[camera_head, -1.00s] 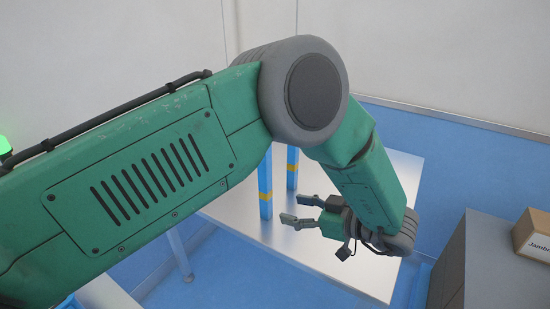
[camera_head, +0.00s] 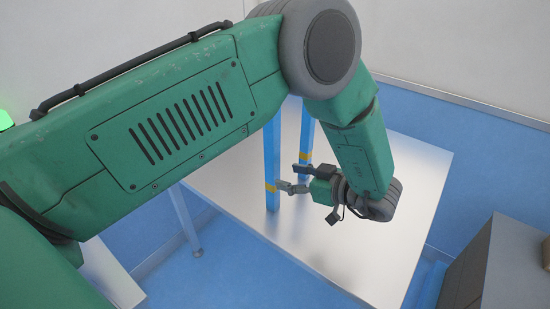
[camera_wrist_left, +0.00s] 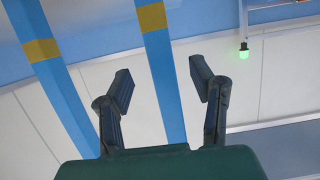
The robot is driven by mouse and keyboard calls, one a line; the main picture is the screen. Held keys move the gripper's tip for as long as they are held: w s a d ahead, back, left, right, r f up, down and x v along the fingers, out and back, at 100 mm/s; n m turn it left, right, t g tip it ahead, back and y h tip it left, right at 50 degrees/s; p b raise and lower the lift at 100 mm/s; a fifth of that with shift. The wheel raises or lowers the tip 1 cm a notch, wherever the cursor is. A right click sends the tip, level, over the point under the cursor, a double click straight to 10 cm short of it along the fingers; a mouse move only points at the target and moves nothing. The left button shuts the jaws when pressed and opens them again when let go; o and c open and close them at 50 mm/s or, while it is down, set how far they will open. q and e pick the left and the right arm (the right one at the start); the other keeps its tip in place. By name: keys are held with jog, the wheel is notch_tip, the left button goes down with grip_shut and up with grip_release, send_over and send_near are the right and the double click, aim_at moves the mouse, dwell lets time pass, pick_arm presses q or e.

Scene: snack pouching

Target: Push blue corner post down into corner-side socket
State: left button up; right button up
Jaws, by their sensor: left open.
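Two blue posts with yellow bands stand upright on the metal table (camera_head: 415,190): a nearer post (camera_head: 272,152) and a farther post (camera_head: 306,130). My left gripper (camera_head: 290,177) is open, with its fingertips beside the nearer post's yellow band. I cannot tell whether they touch it. In the left wrist view, one blue post (camera_wrist_left: 163,75) runs between the open fingers in the picture, apart from both. Another blue post (camera_wrist_left: 58,90) is farther left. The post tops are hidden behind my arm in the head view. No socket can be made out. My right gripper is not in view.
A grey cabinet or box (camera_head: 505,265) stands at the lower right, beyond the table's edge. The table's right and front parts are bare. A green light (camera_wrist_left: 244,52) shows at the upper right of the left wrist view.

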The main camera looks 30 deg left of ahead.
aim_at(278, 171)
pick_arm(q)
jog(key=shift+r+x, duration=0.1)
jog(key=shift+x, duration=1.3)
jog(key=shift+r+x, duration=0.15)
jog(key=shift+x, duration=1.2)
jog(key=shift+a, duration=0.15)
jog(key=shift+a, duration=0.15)
grip_shut()
